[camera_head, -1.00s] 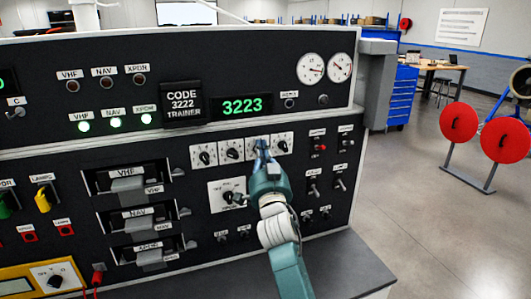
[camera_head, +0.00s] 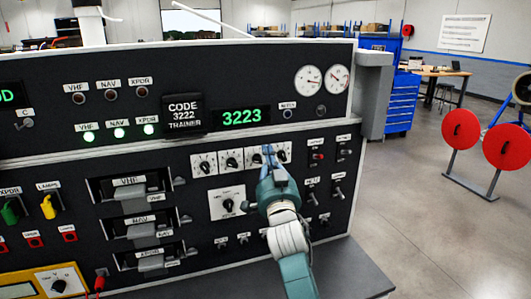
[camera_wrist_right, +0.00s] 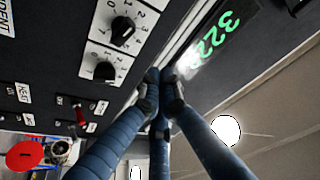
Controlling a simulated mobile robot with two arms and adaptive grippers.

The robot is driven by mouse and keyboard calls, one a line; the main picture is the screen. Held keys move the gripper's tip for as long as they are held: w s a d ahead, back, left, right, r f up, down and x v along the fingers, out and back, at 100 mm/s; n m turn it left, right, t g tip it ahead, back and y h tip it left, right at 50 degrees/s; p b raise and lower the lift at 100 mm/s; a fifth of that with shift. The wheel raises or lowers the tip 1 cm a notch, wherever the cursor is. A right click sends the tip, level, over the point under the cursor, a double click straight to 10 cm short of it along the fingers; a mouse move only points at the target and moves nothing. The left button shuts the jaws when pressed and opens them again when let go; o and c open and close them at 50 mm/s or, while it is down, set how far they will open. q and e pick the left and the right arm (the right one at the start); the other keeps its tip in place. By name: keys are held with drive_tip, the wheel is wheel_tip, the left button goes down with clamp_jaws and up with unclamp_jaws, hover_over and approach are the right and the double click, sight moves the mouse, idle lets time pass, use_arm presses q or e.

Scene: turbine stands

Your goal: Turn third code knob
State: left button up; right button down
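A row of four white-plated code knobs sits under the display on the black panel. The third code knob (camera_head: 255,158) is just left of my right gripper's fingertips; the fourth code knob (camera_head: 283,153) is just right of them. In the wrist view two of these knobs show, one at the top (camera_wrist_right: 122,30) and one lower (camera_wrist_right: 104,72). My right gripper (camera_head: 268,150) has its fingertips drawn together, with no knob visible between them; they also show in the wrist view (camera_wrist_right: 160,88). The green display (camera_head: 242,116) reads 3223, beside a "CODE 3222 TRAINER" label (camera_head: 184,112). My left gripper is out of view.
A larger single knob (camera_head: 228,204) is below the row. Toggle switches (camera_head: 312,183) are to the right, and drawer-like VHF, NAV and XPDR units (camera_head: 133,195) to the left. A grey ledge (camera_head: 350,270) runs below the panel.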

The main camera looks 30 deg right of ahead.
sight(260, 145)
drive_tip(key=f+b+v, duration=0.1)
drive_tip(key=b+v, duration=0.1)
drive_tip(key=v, duration=0.3)
drive_tip(key=w+d+r+n, duration=0.1)
drive_tip(key=w, duration=0.1)
drive_tip(key=w+d+r+n+y, duration=0.1)
drive_tip(key=w, duration=0.2)
drive_tip(key=w+d+r+n, duration=0.1)
drive_tip(key=w+d, duration=0.1)
drive_tip(key=shift+w+d+r+n+t, duration=0.1)
drive_tip(key=shift+w+r+n+t, duration=0.2)
drive_tip(key=shift+w+t, duration=0.1)
drive_tip(key=f, duration=0.2)
drive_tip(key=shift+w+a+f, duration=0.3)
drive_tip(key=shift+f, duration=0.1)
drive_tip(key=shift+a+f, duration=0.35)
drive_tip(key=shift+f, duration=0.35)
